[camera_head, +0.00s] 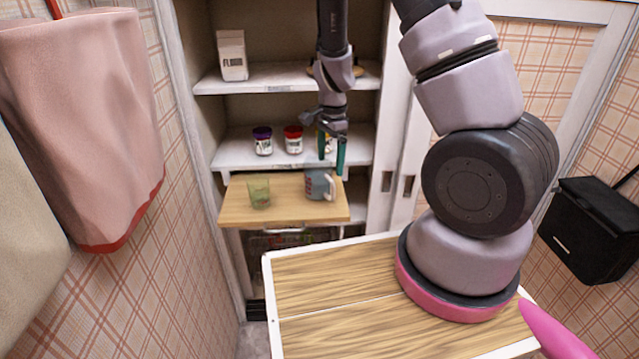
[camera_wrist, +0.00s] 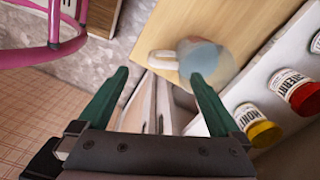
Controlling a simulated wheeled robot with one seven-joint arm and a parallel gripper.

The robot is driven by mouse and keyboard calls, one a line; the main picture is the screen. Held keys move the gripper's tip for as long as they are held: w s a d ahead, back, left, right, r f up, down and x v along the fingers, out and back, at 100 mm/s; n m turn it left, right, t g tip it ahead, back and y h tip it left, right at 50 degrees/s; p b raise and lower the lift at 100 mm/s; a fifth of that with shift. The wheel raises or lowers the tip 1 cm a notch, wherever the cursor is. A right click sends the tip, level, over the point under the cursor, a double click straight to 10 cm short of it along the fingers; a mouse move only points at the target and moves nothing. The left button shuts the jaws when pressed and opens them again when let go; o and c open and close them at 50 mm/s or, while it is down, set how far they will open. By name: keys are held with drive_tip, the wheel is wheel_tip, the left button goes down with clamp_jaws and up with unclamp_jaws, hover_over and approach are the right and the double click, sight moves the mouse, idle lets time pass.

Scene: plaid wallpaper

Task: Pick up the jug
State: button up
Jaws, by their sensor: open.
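The jug (camera_head: 318,185) is grey-blue with a pale handle on its right side. It stands upright at the right part of a light wooden pull-out board (camera_head: 285,212). In the wrist view the jug (camera_wrist: 208,62) is near the top centre, its white handle pointing left. My gripper (camera_head: 331,160) is open and empty, its green fingers pointing down just above the jug near the handle side. In the wrist view the gripper (camera_wrist: 159,74) has the handle just beyond its fingertips, apart from it. How far the fingers are from the handle is hard to tell.
A green glass (camera_head: 259,194) stands left of the jug on the board. Jars with purple (camera_head: 262,141) and red (camera_head: 293,139) lids stand on the shelf behind; a yellow-lidded jar (camera_wrist: 258,128) is close to my right finger. A flour carton (camera_head: 232,55) is higher up.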

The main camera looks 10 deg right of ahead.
sight(331, 179)
drive_tip(key=shift+d+f, duration=0.15)
drive_tip(key=shift+f, duration=0.45)
wheel_tip(331, 179, down, 6)
drive_tip(key=shift+r, duration=0.25)
drive_tip(key=shift+w+f, duration=0.2)
drive_tip(key=shift+f, duration=1.15)
drive_tip(key=shift+w+f, duration=0.15)
drive_tip(key=shift+f, duration=1.2)
clamp_jaws()
